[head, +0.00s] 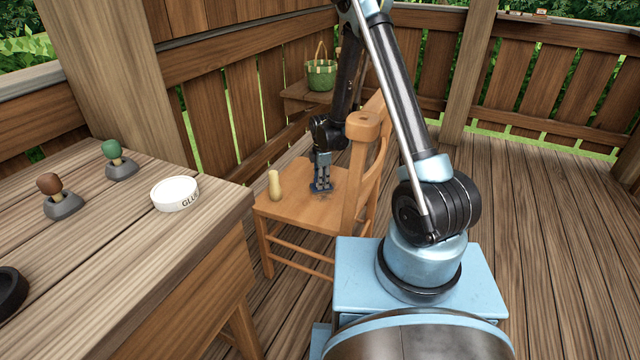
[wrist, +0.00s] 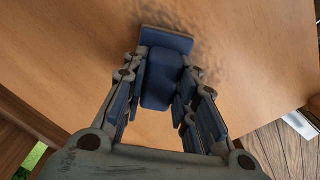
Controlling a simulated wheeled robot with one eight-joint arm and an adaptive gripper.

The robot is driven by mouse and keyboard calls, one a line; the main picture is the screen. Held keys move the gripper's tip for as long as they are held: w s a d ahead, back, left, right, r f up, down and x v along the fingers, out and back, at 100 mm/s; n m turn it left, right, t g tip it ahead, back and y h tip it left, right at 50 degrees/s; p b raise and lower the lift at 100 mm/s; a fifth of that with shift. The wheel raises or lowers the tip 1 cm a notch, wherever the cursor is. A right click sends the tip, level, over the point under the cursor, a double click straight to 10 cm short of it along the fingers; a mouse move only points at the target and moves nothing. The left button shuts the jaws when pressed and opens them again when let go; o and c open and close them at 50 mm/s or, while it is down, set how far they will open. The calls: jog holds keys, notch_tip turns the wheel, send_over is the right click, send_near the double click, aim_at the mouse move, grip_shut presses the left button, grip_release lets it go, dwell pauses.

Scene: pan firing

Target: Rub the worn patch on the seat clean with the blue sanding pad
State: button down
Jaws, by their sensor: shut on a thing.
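My gripper (head: 321,178) points down over the seat of the wooden chair (head: 295,208) and is shut on the blue sanding pad (head: 319,187). In the wrist view the pad (wrist: 165,42) has a raised grip between my fingers (wrist: 160,90) and a flat base at the seat surface. The worn patch (wrist: 205,58) is a dark, speckled smudge on the seat, beside and partly under the pad. I cannot tell for certain whether the pad presses on the seat.
A pale wooden peg (head: 275,186) stands on the seat, left of my gripper. The chair's backrest (head: 365,170) rises close on the right. A workbench (head: 110,235) at left holds a white glue tub (head: 175,194) and two knobbed tools. A green basket (head: 321,74) stands behind.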

jog(key=shift+w+d, duration=0.5)
jog(key=shift+w, duration=1)
jog(key=shift+w+d, duration=0.55)
jog(key=shift+w, duration=0.9)
jog(key=shift+w+d, duration=0.5)
jog(key=shift+w, duration=1)
jog(key=shift+w+d, duration=0.3)
jog(key=shift+w, duration=0.5)
jog(key=shift+w+d, duration=0.3)
jog(key=shift+w, duration=0.45)
jog(key=shift+s+d, duration=0.2)
jog(key=shift+d, duration=0.55)
jog(key=shift+s+a+f, duration=0.1)
jog(key=shift+s+a, duration=0.35)
jog(key=shift+s, duration=0.75)
jog(key=shift+s+a+r, duration=0.1)
jog(key=shift+s+a, duration=0.3)
jog(key=shift+s, duration=0.75)
jog(key=shift+s+a+f, duration=0.1)
jog(key=shift+s+a, duration=0.35)
jog(key=shift+s, duration=0.75)
jog(key=shift+s+a, duration=0.35)
jog(key=shift+s, duration=0.7)
jog(key=shift+s+a, duration=0.4)
jog(key=shift+s, duration=0.6)
jog(key=shift+s+a, duration=0.35)
jog(key=shift+s, duration=0.7)
jog(key=shift+r, duration=0.2)
jog(key=shift+r, duration=2.95)
